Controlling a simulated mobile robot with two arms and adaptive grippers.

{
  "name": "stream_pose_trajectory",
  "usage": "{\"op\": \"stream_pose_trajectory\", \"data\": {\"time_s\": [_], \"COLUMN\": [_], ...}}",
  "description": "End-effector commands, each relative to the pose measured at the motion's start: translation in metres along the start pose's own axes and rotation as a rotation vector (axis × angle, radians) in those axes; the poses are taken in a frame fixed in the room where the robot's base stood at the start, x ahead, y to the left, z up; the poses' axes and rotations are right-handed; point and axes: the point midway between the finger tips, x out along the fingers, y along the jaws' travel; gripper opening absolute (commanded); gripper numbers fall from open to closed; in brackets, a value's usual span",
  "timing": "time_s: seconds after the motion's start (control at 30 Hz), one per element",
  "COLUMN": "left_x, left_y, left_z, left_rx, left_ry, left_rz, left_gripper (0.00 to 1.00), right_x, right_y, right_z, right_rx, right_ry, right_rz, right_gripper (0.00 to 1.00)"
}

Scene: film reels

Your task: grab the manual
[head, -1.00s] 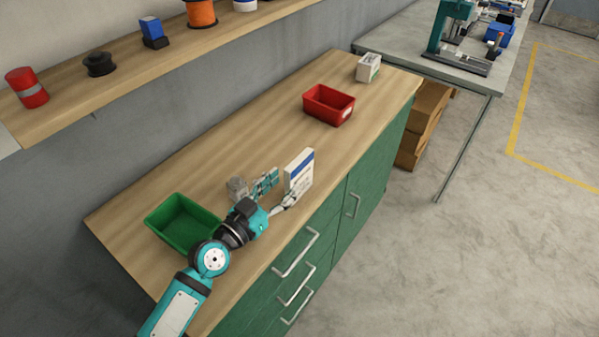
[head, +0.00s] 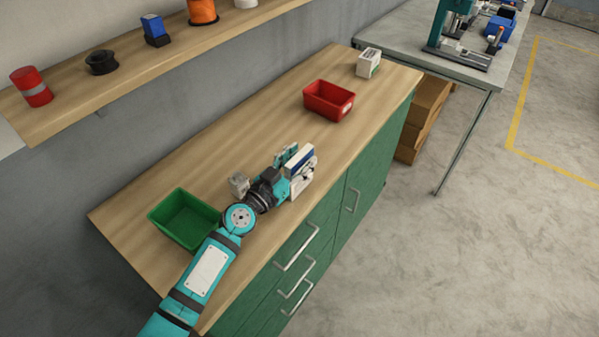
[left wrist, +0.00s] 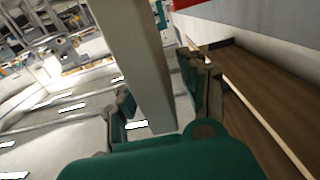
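The manual (head: 299,160) is a white, book-like block with a blue band, standing upright near the front edge of the wooden counter. My left gripper (head: 294,166) reaches it from the lower left, with one finger on each side. In the left wrist view the manual (left wrist: 140,55) shows as a tall pale slab between the teal fingers of the left gripper (left wrist: 160,100). The fingers are apart, and a narrow gap shows at the right finger. Part of the manual is hidden behind the gripper. My right gripper is not in view.
A small grey metal object (head: 238,184) stands close beside my left wrist. A green bin (head: 183,220) is at the near left of the counter (head: 225,130). A red bin (head: 329,101) and a small white box (head: 368,63) stand farther back. The counter between is clear.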

Motion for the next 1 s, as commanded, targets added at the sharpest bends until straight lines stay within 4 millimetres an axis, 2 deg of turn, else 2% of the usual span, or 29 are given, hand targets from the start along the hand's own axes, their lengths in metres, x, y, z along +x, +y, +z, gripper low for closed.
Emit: {"op": "stream_pose_trajectory", "data": {"time_s": [0.03,0.3,0.73,1.0], "left_x": [0.0,0.0,0.0,0.0], "left_y": [0.0,0.0,0.0,0.0], "left_z": [0.0,0.0,-0.003,-0.026], "left_rx": [0.0,0.0,0.001,0.0], "left_ry": [0.0,0.0,0.001,0.004], "left_rz": [0.0,0.0,0.0,0.0], "left_gripper": [0.34,0.0,0.0,0.0], "right_x": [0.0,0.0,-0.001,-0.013], "right_y": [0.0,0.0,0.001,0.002], "right_z": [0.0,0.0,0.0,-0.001], "right_rx": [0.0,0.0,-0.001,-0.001], "right_ry": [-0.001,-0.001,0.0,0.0], "right_rz": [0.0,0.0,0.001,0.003], "right_gripper": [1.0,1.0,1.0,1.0]}}
